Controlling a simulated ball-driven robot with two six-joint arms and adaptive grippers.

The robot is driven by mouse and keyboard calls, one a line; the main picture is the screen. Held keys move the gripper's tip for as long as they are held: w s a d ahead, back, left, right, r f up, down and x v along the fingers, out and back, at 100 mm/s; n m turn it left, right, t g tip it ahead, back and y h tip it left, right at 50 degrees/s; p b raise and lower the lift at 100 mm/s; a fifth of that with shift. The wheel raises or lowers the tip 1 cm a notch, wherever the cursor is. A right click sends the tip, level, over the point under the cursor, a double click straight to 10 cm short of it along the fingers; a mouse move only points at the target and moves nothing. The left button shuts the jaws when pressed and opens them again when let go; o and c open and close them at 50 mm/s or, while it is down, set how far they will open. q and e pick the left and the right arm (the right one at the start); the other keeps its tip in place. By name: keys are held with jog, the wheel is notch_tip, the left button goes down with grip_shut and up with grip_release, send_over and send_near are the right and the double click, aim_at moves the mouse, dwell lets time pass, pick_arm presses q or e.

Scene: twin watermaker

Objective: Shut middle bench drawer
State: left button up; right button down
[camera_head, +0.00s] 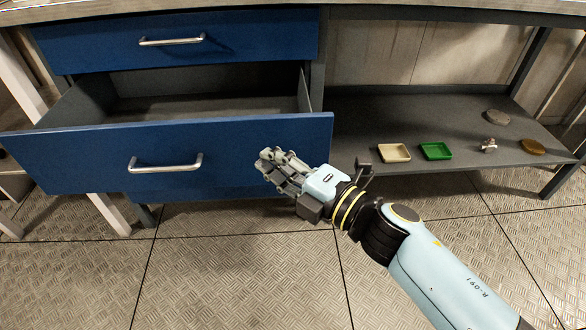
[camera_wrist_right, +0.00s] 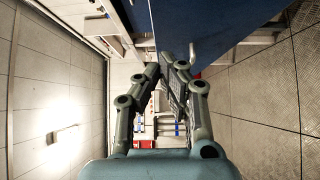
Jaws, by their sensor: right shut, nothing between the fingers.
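The bench has blue drawers. The middle drawer (camera_head: 75,160) is pulled out, with its grey inside (camera_head: 200,107) empty as far as I can see. Its front carries a silver bar handle (camera_head: 165,163). My right gripper (camera_head: 264,165) is shut and empty, in front of the right part of the drawer front. In the right wrist view its fingers (camera_wrist_right: 165,75) are close together, and the blue drawer front (camera_wrist_right: 210,30) is beside them at the upper right. I cannot tell whether they touch it. My left gripper is not in view.
The upper drawer (camera_head: 240,35) is shut. The grey lower shelf (camera_head: 350,120) on the right holds a beige tray (camera_head: 394,153), a green tray (camera_head: 436,151), a small metal fitting (camera_head: 489,146) and round discs (camera_head: 532,147). The tiled floor (camera_head: 230,270) in front is clear.

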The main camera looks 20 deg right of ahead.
aim_at(241, 126)
jog(key=w+b, duration=0.1)
jog(key=w, duration=0.6)
jog(key=shift+a, duration=0.15)
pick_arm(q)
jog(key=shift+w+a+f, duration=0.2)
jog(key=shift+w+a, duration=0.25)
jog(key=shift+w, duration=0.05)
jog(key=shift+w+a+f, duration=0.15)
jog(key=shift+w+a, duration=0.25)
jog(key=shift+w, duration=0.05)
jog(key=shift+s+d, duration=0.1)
